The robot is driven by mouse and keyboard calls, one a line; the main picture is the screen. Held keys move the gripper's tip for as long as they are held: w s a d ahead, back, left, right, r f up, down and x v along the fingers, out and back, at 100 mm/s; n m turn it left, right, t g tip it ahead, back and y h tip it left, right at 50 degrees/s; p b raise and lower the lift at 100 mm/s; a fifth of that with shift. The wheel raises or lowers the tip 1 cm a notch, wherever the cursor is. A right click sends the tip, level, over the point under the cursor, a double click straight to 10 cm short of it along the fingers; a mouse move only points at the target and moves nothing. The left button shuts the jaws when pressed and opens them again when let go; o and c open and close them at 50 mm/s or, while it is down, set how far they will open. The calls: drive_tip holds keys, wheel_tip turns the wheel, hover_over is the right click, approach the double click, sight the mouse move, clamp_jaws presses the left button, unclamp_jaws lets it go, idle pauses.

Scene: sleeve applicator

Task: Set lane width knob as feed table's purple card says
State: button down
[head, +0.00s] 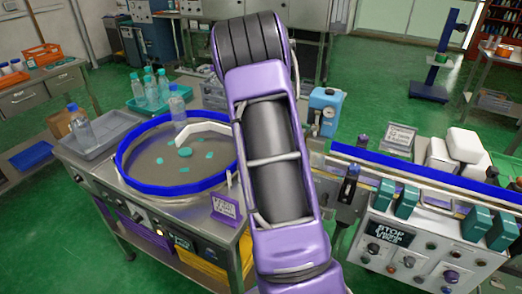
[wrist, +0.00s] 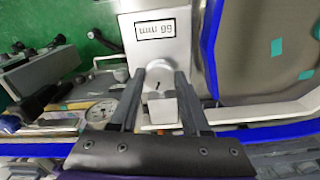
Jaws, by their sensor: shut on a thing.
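The purple card (head: 225,207) stands at the front right edge of the feed table (head: 185,214), left of my arm. Its lettering is too small to read. My purple arm hides the knob and my gripper in the head view.
The blue-rimmed round bowl (head: 120,160) with teal pieces lies left of my arm. A blue-edged conveyor (head: 420,176) and a control box (head: 410,250) with knobs are at right. A gauge (wrist: 101,111) and metal fittings sit left of the knob.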

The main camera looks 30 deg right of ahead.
drive_tip(key=m, duration=0.4)
drive_tip(key=shift+m, duration=0.3)
drive_tip(key=m, duration=0.4)
drive_tip(key=shift+m, duration=0.3)
drive_tip(key=m, duration=1.2)
drive_tip(key=shift+m, duration=0.3)
drive_tip(key=m, duration=0.3)
drive_tip(key=shift+m, duration=0.3)
drive_tip(key=m, duration=0.4)
drive_tip(key=shift+d+m, duration=0.1)
drive_tip(key=shift+m, duration=1.9)
drive_tip(key=shift+m, duration=0.4)
